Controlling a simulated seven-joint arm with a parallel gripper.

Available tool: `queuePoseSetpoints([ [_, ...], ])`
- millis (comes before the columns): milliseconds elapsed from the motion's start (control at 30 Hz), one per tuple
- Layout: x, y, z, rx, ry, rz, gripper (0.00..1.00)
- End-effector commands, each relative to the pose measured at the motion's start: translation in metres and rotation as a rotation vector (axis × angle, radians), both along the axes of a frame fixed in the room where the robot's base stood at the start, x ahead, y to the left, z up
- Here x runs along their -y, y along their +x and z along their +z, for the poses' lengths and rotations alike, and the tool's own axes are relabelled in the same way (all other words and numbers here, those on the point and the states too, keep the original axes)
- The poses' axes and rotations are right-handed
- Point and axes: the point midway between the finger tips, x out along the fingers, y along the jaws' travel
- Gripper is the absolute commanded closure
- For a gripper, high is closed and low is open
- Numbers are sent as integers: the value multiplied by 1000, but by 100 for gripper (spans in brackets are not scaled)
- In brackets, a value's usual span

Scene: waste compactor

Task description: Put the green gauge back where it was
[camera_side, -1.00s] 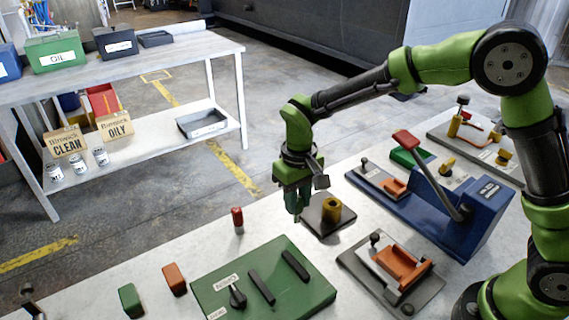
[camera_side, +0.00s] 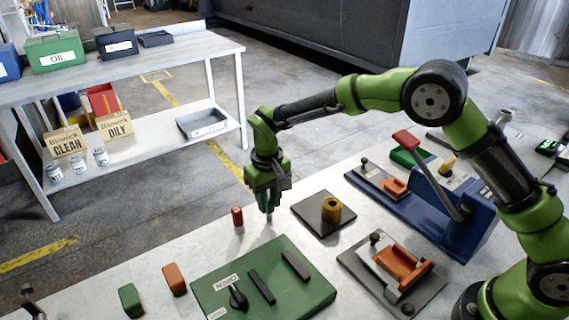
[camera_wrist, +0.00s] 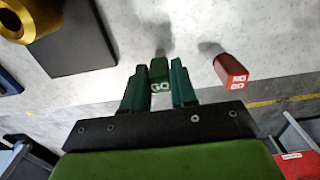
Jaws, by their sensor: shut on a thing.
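My gripper (camera_side: 268,208) is shut on the green gauge (camera_wrist: 160,72), whose end reads GO between the fingers in the wrist view. In the side view the gauge is mostly hidden by the fingers, and a small grey tip shows beneath them. I cannot tell whether that tip touches the table. A red gauge (camera_side: 237,216) stands upright on the white table just left of my gripper. In the wrist view the red gauge (camera_wrist: 230,69) reads NO GO and lies to the right of the green one.
A dark plate with a brass ring (camera_side: 331,209) lies right of my gripper. A green board with black handles (camera_side: 262,282) is in front. Green (camera_side: 131,300) and orange (camera_side: 174,280) blocks stand front left. A blue lever press (camera_side: 440,215) stands right.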

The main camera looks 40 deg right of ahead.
Motion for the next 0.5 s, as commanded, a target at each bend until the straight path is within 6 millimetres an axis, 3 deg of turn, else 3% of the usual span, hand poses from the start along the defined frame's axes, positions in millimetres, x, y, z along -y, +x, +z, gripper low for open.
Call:
queuePoseSetpoints([
  [200,0,0,-3,-1,0,0,97],
  [233,0,0,-3,0,0,0,68],
  [367,0,0,-3,0,0,0,48],
  [500,0,0,-3,0,0,0,47],
])
